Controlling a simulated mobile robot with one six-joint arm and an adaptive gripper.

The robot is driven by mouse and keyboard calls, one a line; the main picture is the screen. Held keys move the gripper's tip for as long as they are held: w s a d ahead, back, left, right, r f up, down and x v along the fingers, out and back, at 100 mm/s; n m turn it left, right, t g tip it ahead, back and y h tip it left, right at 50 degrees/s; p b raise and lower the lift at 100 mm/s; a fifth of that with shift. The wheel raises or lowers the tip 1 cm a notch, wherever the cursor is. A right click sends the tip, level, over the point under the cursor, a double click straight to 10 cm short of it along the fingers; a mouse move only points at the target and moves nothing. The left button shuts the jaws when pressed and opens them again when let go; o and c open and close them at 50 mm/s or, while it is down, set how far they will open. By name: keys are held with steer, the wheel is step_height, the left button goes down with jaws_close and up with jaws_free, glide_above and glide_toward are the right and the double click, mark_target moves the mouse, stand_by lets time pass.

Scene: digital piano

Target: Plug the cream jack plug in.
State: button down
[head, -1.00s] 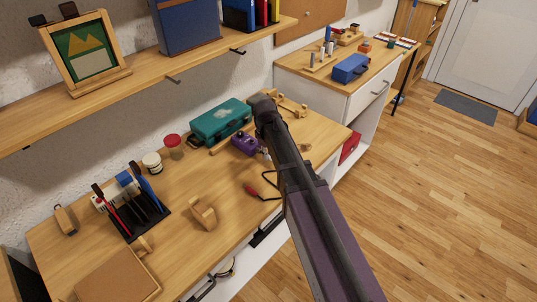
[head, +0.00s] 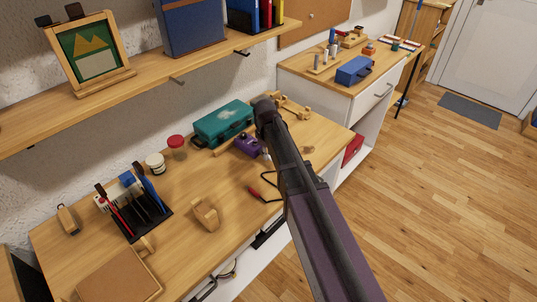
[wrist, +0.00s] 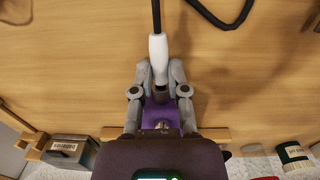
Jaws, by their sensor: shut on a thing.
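The cream jack plug (wrist: 158,47) is between the fingertips of my gripper (wrist: 160,72) in the wrist view, its black cable running off the top edge. My gripper is shut on it. The plug's narrow end points down the picture toward a purple unit (wrist: 183,116). A metallic round part shows on the unit in line with the plug. I cannot tell whether the plug's tip is inside it or just short of it.
A teal case (head: 223,122) stands behind the purple unit. A red-ended lead (head: 256,194) and a wooden block (head: 206,213) lie nearer the front. Two jars, one red-lidded (head: 176,147), and a tool rack (head: 134,208) stand left. A shelf (head: 130,92) overhangs the back.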

steer(key=shift+w+a, duration=0.25)
steer(key=shift+w, duration=0.05)
steer(key=c, duration=0.6)
jaws_free()
steer(key=shift+o, duration=0.2)
steer(key=shift+a+r+p, duration=0.1)
steer(key=shift+r+p, duration=2.45)
steer(key=shift+f, duration=0.2)
